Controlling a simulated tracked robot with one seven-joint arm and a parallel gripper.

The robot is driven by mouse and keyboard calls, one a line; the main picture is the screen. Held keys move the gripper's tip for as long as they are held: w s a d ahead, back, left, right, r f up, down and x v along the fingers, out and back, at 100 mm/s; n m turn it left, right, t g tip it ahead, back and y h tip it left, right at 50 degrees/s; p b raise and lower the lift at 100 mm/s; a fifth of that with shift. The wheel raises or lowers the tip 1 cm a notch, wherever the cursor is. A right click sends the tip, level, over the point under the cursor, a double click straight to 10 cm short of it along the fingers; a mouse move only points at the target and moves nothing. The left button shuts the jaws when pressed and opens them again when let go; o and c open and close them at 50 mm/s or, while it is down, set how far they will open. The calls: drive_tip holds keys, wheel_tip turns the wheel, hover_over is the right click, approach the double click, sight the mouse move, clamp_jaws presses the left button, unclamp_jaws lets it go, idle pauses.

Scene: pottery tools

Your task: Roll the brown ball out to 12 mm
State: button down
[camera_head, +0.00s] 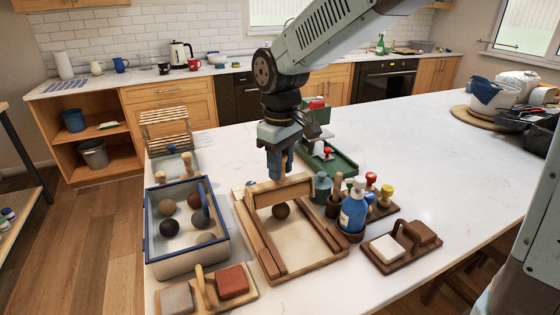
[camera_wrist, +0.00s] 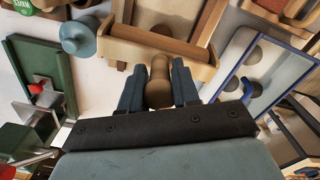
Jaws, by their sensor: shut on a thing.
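A dark brown ball (camera_head: 281,211) rests on the pale bed of a wooden rolling frame (camera_head: 245,228), toward its far end. A wooden bar (camera_head: 268,197) spans the frame's far end, just behind the ball; it also shows in the wrist view (camera_wrist: 150,42). My gripper (camera_head: 280,176) points down at this bar. In the wrist view, my blue fingers (camera_wrist: 159,90) are shut on a rounded wooden handle (camera_wrist: 159,68) beside the bar. Whether the bar touches the frame rails is hard to tell.
A blue-rimmed bin (camera_head: 149,240) with several balls stands left. A board (camera_head: 205,302) with two blocks lies front left. A blue bottle (camera_head: 353,210) and stamps crowd the frame's right side. A green-based device (camera_head: 335,165) stands behind.

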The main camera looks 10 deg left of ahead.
drive_tip(key=shift+f, duration=0.65)
idle(0.7)
drive_tip(key=shift+w+a+f, duration=0.1)
drive_tip(key=shift+w, duration=0.05)
idle(0.3)
drive_tip(key=shift+s+d+f, duration=0.2)
drive_tip(key=shift+s+f, duration=0.05)
